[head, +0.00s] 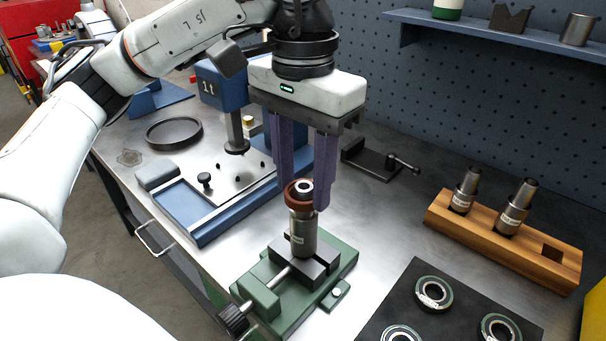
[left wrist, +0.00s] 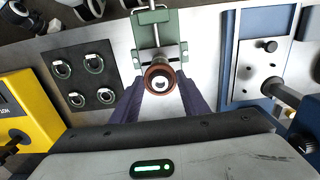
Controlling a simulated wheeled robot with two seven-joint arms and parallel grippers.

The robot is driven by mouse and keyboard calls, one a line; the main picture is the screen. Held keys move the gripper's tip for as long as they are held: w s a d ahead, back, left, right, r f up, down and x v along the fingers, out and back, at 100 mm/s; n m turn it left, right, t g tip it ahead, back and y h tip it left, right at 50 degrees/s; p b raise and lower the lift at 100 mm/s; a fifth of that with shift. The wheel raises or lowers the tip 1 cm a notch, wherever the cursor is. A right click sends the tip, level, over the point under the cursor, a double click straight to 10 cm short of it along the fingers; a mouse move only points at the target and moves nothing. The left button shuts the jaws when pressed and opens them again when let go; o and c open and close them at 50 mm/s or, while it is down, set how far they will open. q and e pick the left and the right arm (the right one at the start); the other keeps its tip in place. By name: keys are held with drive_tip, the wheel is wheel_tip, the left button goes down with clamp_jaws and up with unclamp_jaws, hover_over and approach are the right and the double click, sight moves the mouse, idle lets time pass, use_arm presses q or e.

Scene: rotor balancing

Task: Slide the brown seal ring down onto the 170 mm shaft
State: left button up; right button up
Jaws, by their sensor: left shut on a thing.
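The brown seal ring (head: 298,198) is around the upper end of the upright steel shaft (head: 303,236). The shaft stands clamped in the green vise (head: 297,283), and its hollow top shows through the ring. My left gripper (head: 303,194) points down from above, shut on the ring with its purple fingers on either side. In the left wrist view the ring (left wrist: 159,70) lies between the fingertips, with the shaft top (left wrist: 159,83) inside it. The label on the shaft is too small to read. My right gripper is not in view.
A wooden block (head: 500,245) at right holds two more shafts. A black mat (head: 415,300) in front carries several bearings. A blue press (head: 222,88) stands behind on the left, with a black ring (head: 173,133) near it. A small black clamp (head: 378,160) lies behind.

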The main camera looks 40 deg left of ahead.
use_arm(q)
drive_tip(key=shift+f+b, duration=0.9)
drive_tip(key=shift+f, duration=0.2)
drive_tip(key=o, duration=1.1)
drive_tip(key=shift+c, duration=0.6)
